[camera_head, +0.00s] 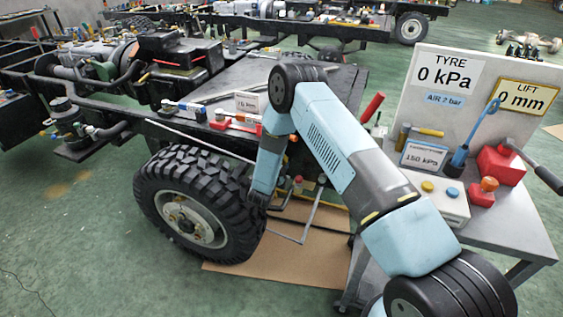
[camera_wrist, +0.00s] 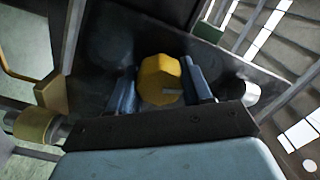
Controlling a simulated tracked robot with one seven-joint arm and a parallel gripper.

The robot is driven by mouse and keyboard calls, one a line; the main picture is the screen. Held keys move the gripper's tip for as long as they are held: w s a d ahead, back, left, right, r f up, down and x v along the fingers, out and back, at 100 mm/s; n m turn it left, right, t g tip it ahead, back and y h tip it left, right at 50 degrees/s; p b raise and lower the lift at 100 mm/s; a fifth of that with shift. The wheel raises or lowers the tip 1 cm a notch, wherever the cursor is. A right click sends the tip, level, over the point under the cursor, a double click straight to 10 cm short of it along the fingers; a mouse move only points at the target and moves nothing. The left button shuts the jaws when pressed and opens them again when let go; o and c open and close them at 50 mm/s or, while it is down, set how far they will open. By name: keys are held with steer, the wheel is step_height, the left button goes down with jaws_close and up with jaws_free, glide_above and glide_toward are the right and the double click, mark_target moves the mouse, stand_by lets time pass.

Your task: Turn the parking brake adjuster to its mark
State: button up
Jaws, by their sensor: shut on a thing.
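In the wrist view, a yellow faceted knob (camera_wrist: 155,76), which looks like the parking brake adjuster, sits between the two blue fingers of my gripper (camera_wrist: 161,80). The fingers are shut on it, one on each side. A short grey line shows on the knob's face, toward its lower right. I cannot make out a separate mark around the knob. In the head view my arm reaches down beside the black tyre (camera_head: 190,200), and my gripper's fingers and the knob are hidden there.
In the wrist view, a dark plate (camera_wrist: 95,55) lies behind the knob, with a brass-coloured fitting (camera_wrist: 35,126) at left and a silver cylinder (camera_wrist: 246,93) at right. In the head view, the chassis frame (camera_head: 140,122) stands left and a tool table (camera_head: 510,228) stands right.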

steer(key=shift+s+d+f+m, duration=0.1)
steer(key=shift+m, duration=0.65)
steer(key=shift+d+f+m, duration=0.1)
steer(key=shift+m, duration=0.65)
steer(key=o, duration=1)
steer(key=shift+a+r, duration=0.1)
steer(key=shift+o, duration=0.2)
steer(key=v, duration=1.3)
steer(key=shift+s, duration=0.35)
steer(key=shift+a, duration=0.1)
